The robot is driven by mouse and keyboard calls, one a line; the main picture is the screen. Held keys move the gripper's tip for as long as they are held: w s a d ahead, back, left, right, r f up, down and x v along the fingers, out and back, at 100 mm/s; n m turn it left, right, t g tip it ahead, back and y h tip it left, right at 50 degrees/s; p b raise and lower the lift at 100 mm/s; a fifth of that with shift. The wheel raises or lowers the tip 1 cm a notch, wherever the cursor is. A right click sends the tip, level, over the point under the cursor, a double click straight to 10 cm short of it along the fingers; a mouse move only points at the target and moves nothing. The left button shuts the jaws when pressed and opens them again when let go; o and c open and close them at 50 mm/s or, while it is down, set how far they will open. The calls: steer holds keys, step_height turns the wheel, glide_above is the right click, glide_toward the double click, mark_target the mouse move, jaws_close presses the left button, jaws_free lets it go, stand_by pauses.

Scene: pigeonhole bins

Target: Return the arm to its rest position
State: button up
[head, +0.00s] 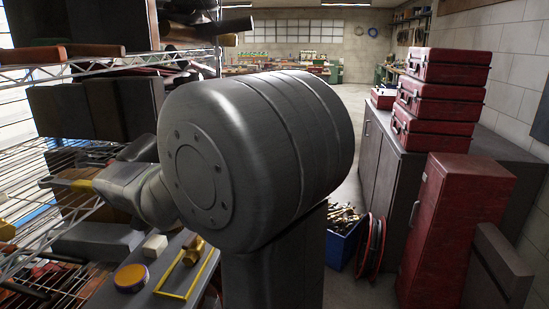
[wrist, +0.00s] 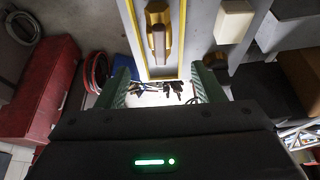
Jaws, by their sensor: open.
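My arm fills the middle of the head view, with a large grey joint in front, and hides part of the scene behind it. I cannot make out my gripper's jaws clearly there. In the wrist view my gripper (wrist: 160,75) shows two green fingers, wide apart, with nothing between them. A brass-and-brown piece (wrist: 158,38) lies inside a yellow outline (wrist: 178,73) on a grey surface, beyond the fingertips. The same piece (head: 193,250) shows in the head view at the lower left, apart from my arm.
A white block (head: 154,245) and a round orange tin (head: 130,278) sit near the outline. Wire shelves (head: 110,62) with dark bins stand at left. A blue bin (head: 340,248), red hose reel (head: 371,247) and red cabinet (head: 450,225) stand at right. The aisle behind looks open.

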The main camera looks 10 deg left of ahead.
steer(key=x, duration=1)
steer(key=shift+f+b, duration=0.3)
steer(key=shift+b, duration=0.1)
steer(key=shift+r, duration=0.1)
